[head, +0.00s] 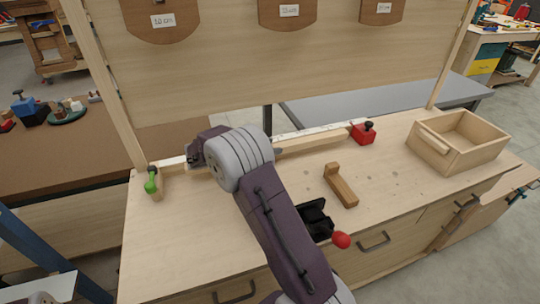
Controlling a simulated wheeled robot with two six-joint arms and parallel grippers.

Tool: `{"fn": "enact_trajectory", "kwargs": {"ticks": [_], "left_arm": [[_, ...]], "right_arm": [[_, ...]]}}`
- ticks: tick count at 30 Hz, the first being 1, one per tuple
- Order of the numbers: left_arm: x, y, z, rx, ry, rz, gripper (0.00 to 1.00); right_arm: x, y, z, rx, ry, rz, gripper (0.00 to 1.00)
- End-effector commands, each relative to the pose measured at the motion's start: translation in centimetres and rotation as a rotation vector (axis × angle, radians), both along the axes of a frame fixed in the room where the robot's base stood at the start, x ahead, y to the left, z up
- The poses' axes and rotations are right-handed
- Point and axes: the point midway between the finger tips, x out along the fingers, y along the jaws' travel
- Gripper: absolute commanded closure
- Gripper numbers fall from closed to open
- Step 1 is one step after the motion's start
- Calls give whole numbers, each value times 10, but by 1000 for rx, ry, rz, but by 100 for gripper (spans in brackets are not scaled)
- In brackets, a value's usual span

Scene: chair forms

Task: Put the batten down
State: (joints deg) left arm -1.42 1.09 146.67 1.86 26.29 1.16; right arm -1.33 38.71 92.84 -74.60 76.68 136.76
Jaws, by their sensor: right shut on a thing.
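The batten (312,142) is a long pale wooden bar along the back of the workbench (180,235). Its right end is near a red block with a black knob (363,133). My right arm's wrist covers the middle of it. My right gripper (196,154) is shut on the batten, left of the wrist, with its fingertips mostly hidden. I cannot tell whether the batten touches the bench top. My left gripper is not in view.
A green-knobbed stop (152,182) stands at the bench's left end. A wooden L-shaped piece (342,187) and a black clamp with a red ball handle (318,221) are on the bench. An open wooden box (480,157) stands at the right. The front left top is clear.

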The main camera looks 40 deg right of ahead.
Motion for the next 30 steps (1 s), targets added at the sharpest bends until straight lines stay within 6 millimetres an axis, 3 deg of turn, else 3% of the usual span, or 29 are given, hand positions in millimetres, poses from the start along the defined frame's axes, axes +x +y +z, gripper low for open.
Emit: {"fn": "enact_trajectory", "kwargs": {"ticks": [4, 11, 23, 24, 30], "left_arm": [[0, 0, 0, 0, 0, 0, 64], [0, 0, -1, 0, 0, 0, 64], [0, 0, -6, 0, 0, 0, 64], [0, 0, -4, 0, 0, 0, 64], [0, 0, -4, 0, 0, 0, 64]], "right_arm": [[2, -1, -3, -1, 1, 0, 100], [2, 0, -39, -1, 2, 2, 100], [2, 0, -44, -1, -1, 0, 100], [1, 0, -43, 0, 0, 1, 52], [1, 0, -42, 0, 0, 1, 52]]}}
